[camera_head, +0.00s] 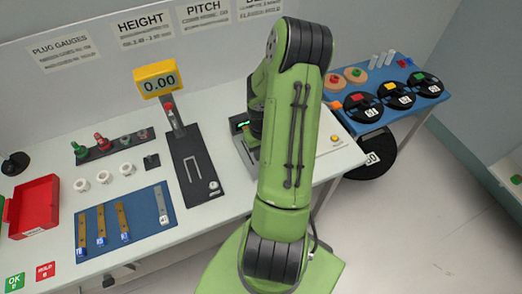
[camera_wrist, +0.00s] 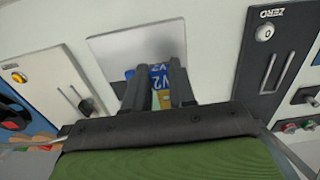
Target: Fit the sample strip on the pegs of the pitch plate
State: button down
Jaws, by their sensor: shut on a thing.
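In the wrist view my gripper (camera_wrist: 159,70) is shut on a sample strip (camera_wrist: 160,84) with a blue end marked V2 and a tan part below it. A plain grey square plate (camera_wrist: 112,46) lies beyond the fingertips, and I take it for part of the pitch station. No pegs show, and I cannot tell whether the strip touches the plate.
A blue mat (camera_head: 142,222) holds three tan strips with blue ends and a grey piece. The height gauge (camera_head: 188,172) stands left of my arm, with a red bin (camera_head: 34,205) farther left. A panel with a yellow button (camera_head: 335,139) is at right, beside a blue spool table (camera_head: 378,74).

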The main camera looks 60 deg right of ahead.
jog(key=shift+d+f, duration=0.1)
jog(key=shift+s+f+b, duration=0.1)
jog(key=shift+f+b, duration=0.2)
jog(key=shift+b, duration=0.05)
notch_tip(320, 180, down, 5)
jog(key=b, duration=0.4)
jog(key=shift+f+b, duration=0.1)
jog(key=shift+b, duration=0.2)
jog(key=shift+b, duration=0.3)
dwell(1.0)
jog(key=shift+f+b, duration=0.3)
jog(key=shift+f, duration=0.1)
jog(key=shift+f+b, duration=0.7)
jog(key=c, duration=0.9)
grip_release()
jog(key=shift+o, duration=0.2)
